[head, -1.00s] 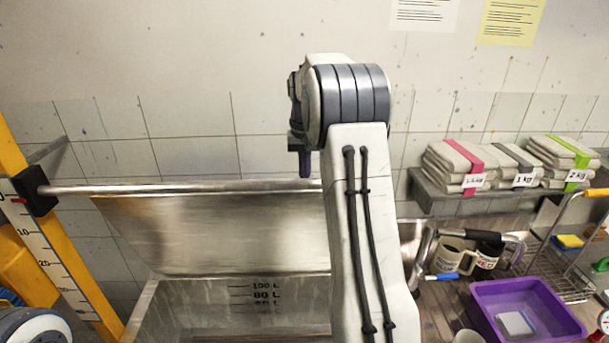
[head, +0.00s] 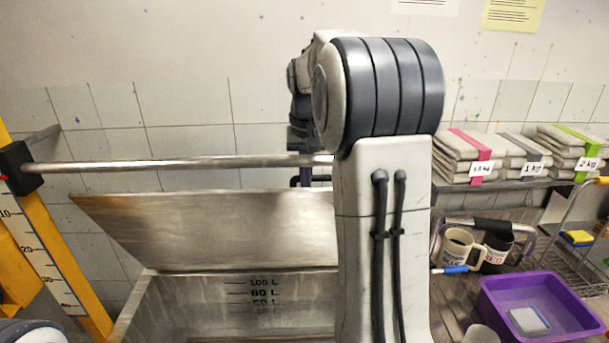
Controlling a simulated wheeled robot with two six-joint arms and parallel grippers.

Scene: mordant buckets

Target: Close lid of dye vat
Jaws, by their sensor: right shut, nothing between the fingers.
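The dye vat (head: 190,305) is a metal tub with litre marks on its inner wall, low in the head view. Its metal lid (head: 200,230) stands open, tilted up and back from the rear of the vat. My right gripper (head: 310,178) is shut and empty, small and dark near the lid's upper right edge. My own right arm hides part of it and the right side of the lid and vat. I cannot tell whether the gripper touches the lid. My left gripper is out of view.
A metal rail (head: 180,164) crosses above the lid from a yellow post with a scale (head: 40,245). At right are a shelf with folded cloth stacks (head: 465,158), mugs (head: 458,248), a purple tub (head: 540,305) and a wire rack (head: 575,284).

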